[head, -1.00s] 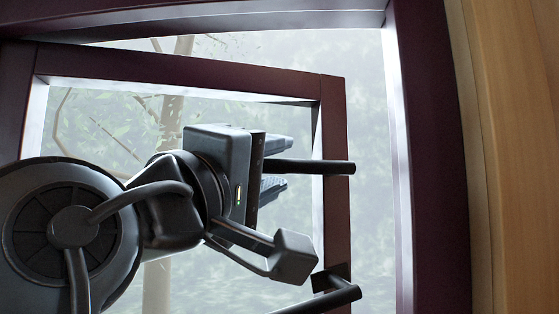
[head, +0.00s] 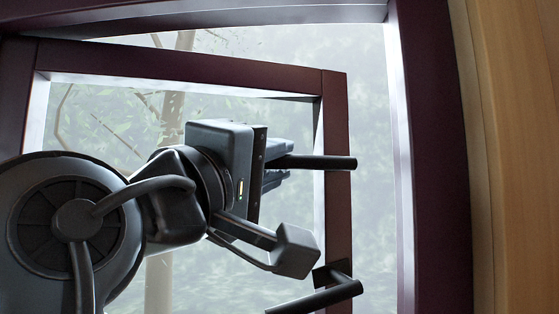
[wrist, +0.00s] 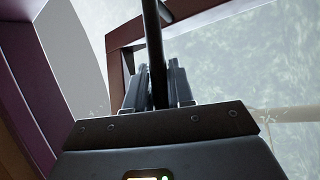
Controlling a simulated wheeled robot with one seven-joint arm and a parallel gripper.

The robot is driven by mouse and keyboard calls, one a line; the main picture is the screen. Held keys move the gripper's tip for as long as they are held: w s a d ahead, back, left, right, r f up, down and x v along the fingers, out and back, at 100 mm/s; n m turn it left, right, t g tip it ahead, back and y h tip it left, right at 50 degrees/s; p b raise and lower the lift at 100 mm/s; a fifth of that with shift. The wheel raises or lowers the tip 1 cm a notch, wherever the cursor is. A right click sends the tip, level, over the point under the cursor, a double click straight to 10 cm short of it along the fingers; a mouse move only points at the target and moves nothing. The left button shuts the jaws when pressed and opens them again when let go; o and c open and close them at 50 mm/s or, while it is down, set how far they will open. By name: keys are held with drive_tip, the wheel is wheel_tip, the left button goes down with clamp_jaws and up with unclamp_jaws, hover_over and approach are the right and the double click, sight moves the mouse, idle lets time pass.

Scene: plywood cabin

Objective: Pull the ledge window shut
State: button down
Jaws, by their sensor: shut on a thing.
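The ledge window has a dark maroon sash (head: 337,215), standing ajar inside its outer frame (head: 432,150). A wide gap shows along the right side. A dark bar handle (head: 335,163) crosses the right upright of the sash. My gripper (head: 283,163) is shut on this bar, with one finger above it and one below. In the wrist view the handle (wrist: 153,40) runs up from between the fingers of my gripper (wrist: 160,85), and the sash (wrist: 116,65) shows behind. My arm hides the lower left of the sash.
A second dark bar (head: 318,299) on a bracket sits lower on the same upright, just below my gripper. Pale wood planks (head: 520,150) lie right of the frame.

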sight(148, 159)
drive_tip(key=shift+s, duration=0.1)
drive_tip(key=s+m+g+h, duration=0.1)
drive_tip(key=s+h, duration=0.1)
drive_tip(key=s, duration=0.2)
drive_tip(key=s+a+m+g+h, duration=0.1)
drive_tip(key=s+g+h, duration=0.1)
drive_tip(key=s, duration=0.2)
drive_tip(key=s+a+m+g+h, duration=0.1)
drive_tip(key=s+m+g+h, duration=0.1)
drive_tip(key=s, duration=0.2)
drive_tip(key=shift+f+b, duration=0.1)
drive_tip(key=shift+b, duration=0.25)
drive_tip(key=c, duration=1.2)
unclamp_jaws()
drive_tip(key=shift+s+a, duration=0.1)
drive_tip(key=shift+s, duration=0.1)
drive_tip(key=shift+o, duration=0.6)
drive_tip(key=shift+w, duration=0.1)
drive_tip(key=b+v, duration=0.1)
drive_tip(key=v, duration=0.6)
drive_tip(key=shift+s+a+b, duration=0.2)
drive_tip(key=shift+s+b, duration=0.1)
drive_tip(key=shift+b, duration=0.05)
